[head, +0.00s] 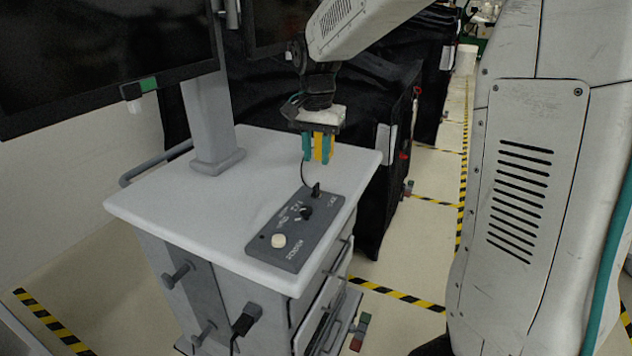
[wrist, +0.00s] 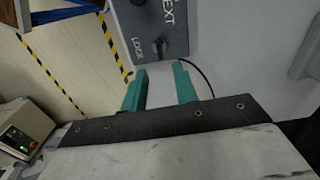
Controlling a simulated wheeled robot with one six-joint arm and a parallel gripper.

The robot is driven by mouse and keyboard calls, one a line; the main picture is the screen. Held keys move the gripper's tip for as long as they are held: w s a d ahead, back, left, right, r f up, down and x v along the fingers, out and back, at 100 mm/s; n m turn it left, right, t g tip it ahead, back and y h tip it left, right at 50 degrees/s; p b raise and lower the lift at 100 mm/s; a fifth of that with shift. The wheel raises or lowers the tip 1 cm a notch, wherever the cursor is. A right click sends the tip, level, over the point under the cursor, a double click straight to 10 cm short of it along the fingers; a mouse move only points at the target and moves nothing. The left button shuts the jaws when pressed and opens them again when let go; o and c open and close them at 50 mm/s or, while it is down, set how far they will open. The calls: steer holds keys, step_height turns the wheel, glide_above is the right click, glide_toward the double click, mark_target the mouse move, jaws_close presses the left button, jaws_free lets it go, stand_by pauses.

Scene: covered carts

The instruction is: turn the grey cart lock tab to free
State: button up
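The grey cart (head: 180,205) has a dark grey control panel (head: 271,258) on its white top. The small dark lock tab (head: 316,189) stands near the panel's far end. The wrist view also shows the lock tab (wrist: 160,47) beside the printed word LOCK, roughly upright in that picture; its exact angle is hard to tell. My gripper (head: 318,158) hangs above the cart top, beyond the panel's far end, apart from the tab. Its teal fingers (wrist: 160,84) are spread with nothing between them. The tab lies ahead of the fingertips in the wrist view.
A black knob (head: 305,213) and a cream button (head: 278,241) share the panel. A thin black cable runs from the panel's far end. A monitor post (head: 208,120) stands at the cart's back left. Black covered carts (head: 375,150) stand behind. Open floor lies right.

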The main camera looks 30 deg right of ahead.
mark_target(316, 184)
steer(key=shift+f+m, duration=0.4)
steer(key=shift+f, duration=0.1)
step_height(316, 184, down, 7)
jaws_close()
